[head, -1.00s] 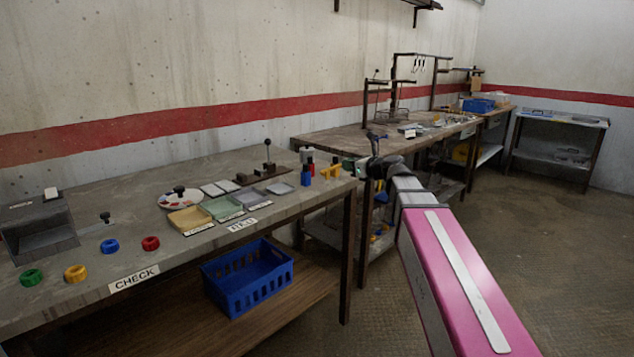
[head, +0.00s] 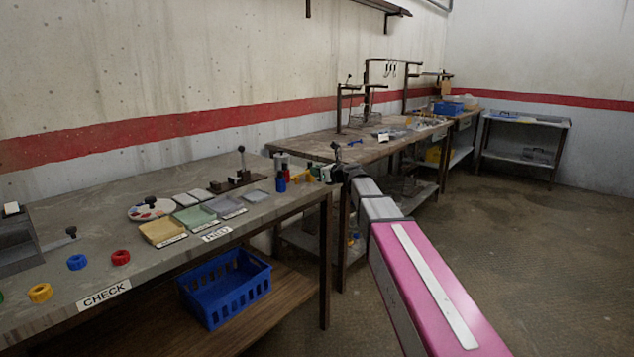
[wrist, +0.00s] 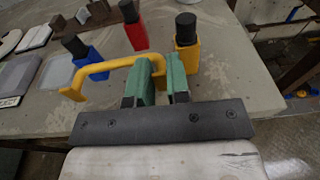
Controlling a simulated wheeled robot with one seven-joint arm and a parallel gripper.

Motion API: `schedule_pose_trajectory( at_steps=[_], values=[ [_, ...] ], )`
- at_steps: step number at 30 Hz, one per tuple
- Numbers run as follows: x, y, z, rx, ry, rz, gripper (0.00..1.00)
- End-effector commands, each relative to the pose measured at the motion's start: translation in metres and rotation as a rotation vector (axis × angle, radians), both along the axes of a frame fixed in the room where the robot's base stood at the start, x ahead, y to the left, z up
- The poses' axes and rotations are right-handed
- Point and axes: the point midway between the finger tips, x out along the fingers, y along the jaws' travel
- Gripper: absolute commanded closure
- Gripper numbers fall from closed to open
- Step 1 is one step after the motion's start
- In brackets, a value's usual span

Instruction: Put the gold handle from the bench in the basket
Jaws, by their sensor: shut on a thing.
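The gold handle (wrist: 97,72) is a yellow bracket-shaped bar, seen in the wrist view at the end of the bench (wrist: 40,122). My gripper (wrist: 161,72) has its green-padded fingers on either side of the handle's right end and is shut on it. The handle's left part sticks out to the left, in front of a blue bottle. I cannot tell whether the handle still touches the bench top. In the head view my gripper (head: 328,172) is small at the bench's right end. The blue slatted basket (head: 226,292) stands on the bench's lower shelf and looks empty.
Black-capped blue (wrist: 86,58), red (wrist: 136,32) and yellow (wrist: 187,50) bottles stand close around my gripper. Shallow trays (head: 195,217) and coloured rings (head: 120,257) lie further left on the bench. A second bench (head: 370,148) stands behind. The floor at right is clear.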

Motion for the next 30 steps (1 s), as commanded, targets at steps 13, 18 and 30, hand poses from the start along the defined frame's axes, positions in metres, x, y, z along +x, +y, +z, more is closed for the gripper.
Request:
schedule_pose_trajectory(
  at_steps=[13,18,30],
  values=[
    [0.000,0.000,-0.040,0.001,0.001,0.000,1.00],
    [0.000,0.000,-0.040,0.001,-0.001,0.000,1.00],
    [0.000,0.000,-0.042,0.000,0.000,0.000,0.58]
  ],
)
